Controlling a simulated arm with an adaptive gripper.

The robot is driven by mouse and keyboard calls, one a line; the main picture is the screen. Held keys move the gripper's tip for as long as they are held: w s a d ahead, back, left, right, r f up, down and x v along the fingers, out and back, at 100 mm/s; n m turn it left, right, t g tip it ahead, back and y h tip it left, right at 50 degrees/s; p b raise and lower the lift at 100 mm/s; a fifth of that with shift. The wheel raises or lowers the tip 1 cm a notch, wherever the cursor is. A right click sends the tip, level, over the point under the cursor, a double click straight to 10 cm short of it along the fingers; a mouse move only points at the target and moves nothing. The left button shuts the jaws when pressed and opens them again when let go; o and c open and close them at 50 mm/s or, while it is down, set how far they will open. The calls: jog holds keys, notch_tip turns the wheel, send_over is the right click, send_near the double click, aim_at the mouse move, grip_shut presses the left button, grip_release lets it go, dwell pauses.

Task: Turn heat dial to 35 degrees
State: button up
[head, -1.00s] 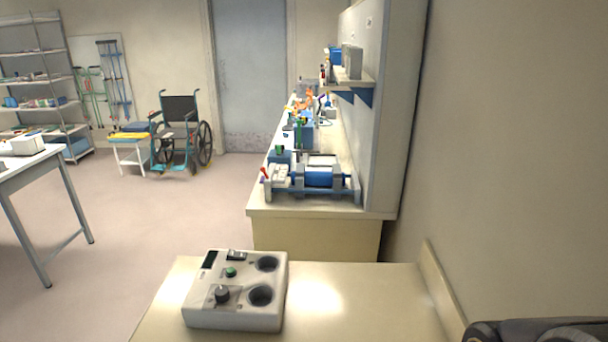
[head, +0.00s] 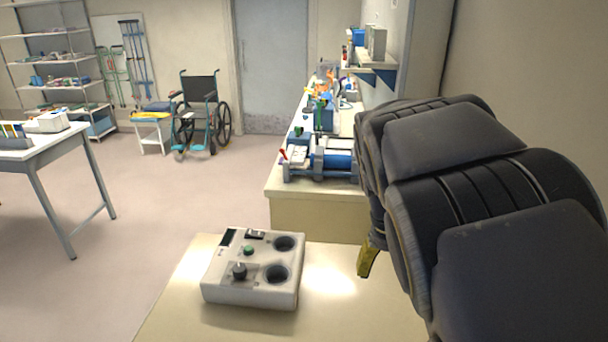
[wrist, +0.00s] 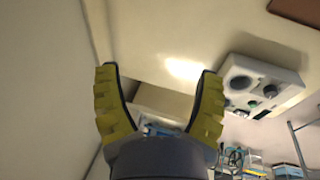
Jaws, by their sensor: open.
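The white device (head: 255,268) sits on the near cream counter (head: 340,310). Its black heat dial (head: 239,271) is on the front left of the top face, with a green button (head: 248,250) behind it and two dark round wells on the right. The dial's scale is too small to read. My gripper (head: 368,258) is to the right of the device and apart from it; only a yellow finger shows in the head view. In the wrist view both yellow fingers of my gripper (wrist: 157,85) are spread and empty, and the device (wrist: 262,85) lies right of them.
A further counter (head: 320,212) holds blue and white equipment behind the device. A wall runs along the right. A white table (head: 70,150) stands at left, with a wheelchair (head: 200,110) and shelves farther back. The near counter right of the device is clear.

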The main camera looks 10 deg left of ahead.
jog(key=w+a+f+n+t, duration=0.1)
jog(key=w+a+f, duration=0.2)
jog(key=w+a, duration=0.35)
jog(key=n+t+y, duration=0.2)
jog(key=n+y, duration=0.3)
send_over(239, 268)
jog(key=s+d, duration=0.1)
jog(key=s, duration=0.1)
jog(key=f, duration=1.3)
jog(key=shift+s+f, duration=0.2)
jog(key=shift+f, duration=0.2)
jog(key=shift+g, duration=0.3)
jog(key=shift+d+x, duration=0.2)
jog(key=shift+x, duration=3.55)
jog(key=shift+w, duration=0.1)
jog(key=c, duration=1.1)
